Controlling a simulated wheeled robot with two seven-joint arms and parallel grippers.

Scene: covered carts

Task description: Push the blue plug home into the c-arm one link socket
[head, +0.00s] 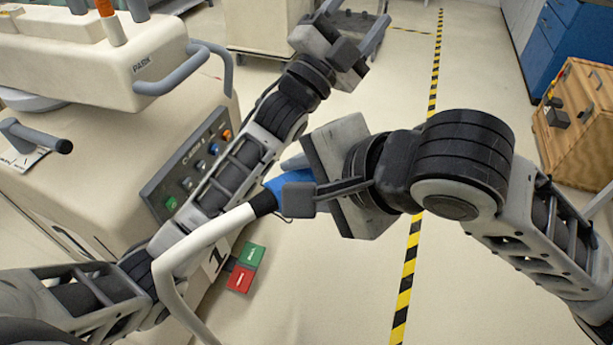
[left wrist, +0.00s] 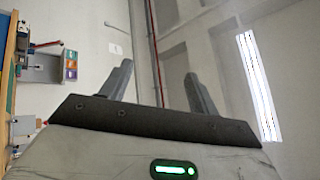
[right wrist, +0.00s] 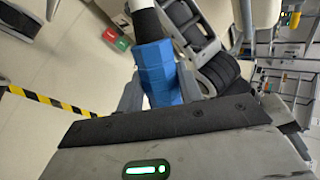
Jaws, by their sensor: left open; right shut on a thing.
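The blue plug (head: 283,184) has a black collar and a thick white cable. My right gripper (head: 297,186) is shut on it. In the right wrist view the plug (right wrist: 158,75) sits between the fingers. The C-arm 1 panel (head: 158,190) is on the side of the beige cart, with a row of small coloured sockets, one of them blue (head: 214,149). The plug is to the right of the panel, apart from it, with my left arm between them in the picture. My left gripper (left wrist: 158,84) is open and empty, beyond the panel, at top centre in the head view.
The beige cart (head: 130,75) with grey handles fills the left. Red and green blocks (head: 246,267) show low beside it. A wooden crate (head: 580,125) and blue cabinet (head: 570,45) stand at right. Yellow-black tape (head: 433,80) crosses the open floor.

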